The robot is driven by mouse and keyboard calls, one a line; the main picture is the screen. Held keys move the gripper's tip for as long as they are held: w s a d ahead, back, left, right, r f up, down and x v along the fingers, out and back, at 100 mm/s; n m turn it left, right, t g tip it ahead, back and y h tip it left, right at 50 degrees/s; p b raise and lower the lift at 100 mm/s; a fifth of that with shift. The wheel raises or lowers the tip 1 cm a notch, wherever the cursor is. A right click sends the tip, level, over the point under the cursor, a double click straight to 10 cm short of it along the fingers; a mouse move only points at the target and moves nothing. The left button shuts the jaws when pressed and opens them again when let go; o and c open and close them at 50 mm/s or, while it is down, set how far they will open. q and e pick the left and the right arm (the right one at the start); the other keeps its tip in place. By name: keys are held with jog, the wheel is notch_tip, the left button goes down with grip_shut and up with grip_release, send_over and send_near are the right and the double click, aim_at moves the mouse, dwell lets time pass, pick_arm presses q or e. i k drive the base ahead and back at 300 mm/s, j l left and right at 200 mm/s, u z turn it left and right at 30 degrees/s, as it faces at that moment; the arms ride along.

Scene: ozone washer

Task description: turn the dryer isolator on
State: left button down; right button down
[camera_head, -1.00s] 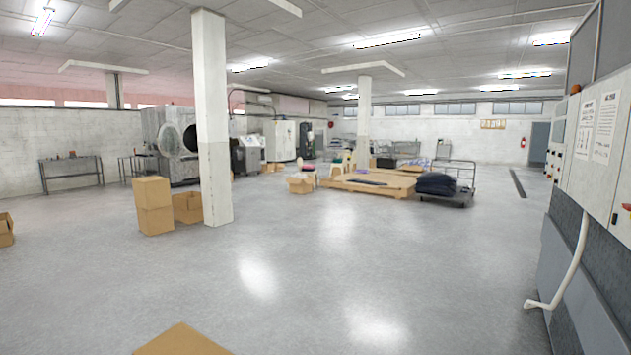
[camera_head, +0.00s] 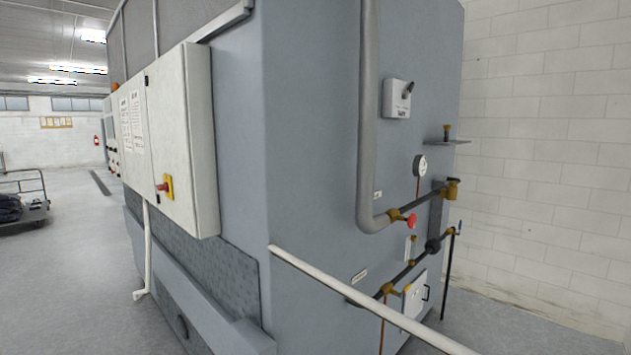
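A large grey-blue machine (camera_head: 310,190) fills the middle of the view. On its right-hand face is a small light grey switch box (camera_head: 395,105) with a dark lever that tilts up to the right. On the white control cabinet (camera_head: 185,110) on its left-hand face is a red rotary handle on a yellow plate (camera_head: 167,187). I cannot read which of these is labelled as the dryer isolator, nor tell the on or off position. Neither of my grippers is in view.
Grey and white pipes, a gauge (camera_head: 420,165), a red valve knob (camera_head: 411,221) and brass valves stick out from the right-hand face. A white pipe (camera_head: 360,305) crosses low in front. Open floor (camera_head: 75,280) lies left; a white block wall (camera_head: 550,150) stands right.

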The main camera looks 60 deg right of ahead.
aim_at(164, 187)
jog(key=i+z, duration=0.1)
jog(key=z, duration=1.2)
jog(key=i+j+z, duration=0.2)
jog(key=j, duration=0.4)
jog(key=i+j+z, duration=0.25)
jog(key=j, duration=0.35)
jog(key=j+z, duration=0.2)
jog(key=j, duration=0.4)
jog(key=i+j+z, duration=0.1)
jog(key=j+z, duration=0.15)
jog(key=j, duration=0.4)
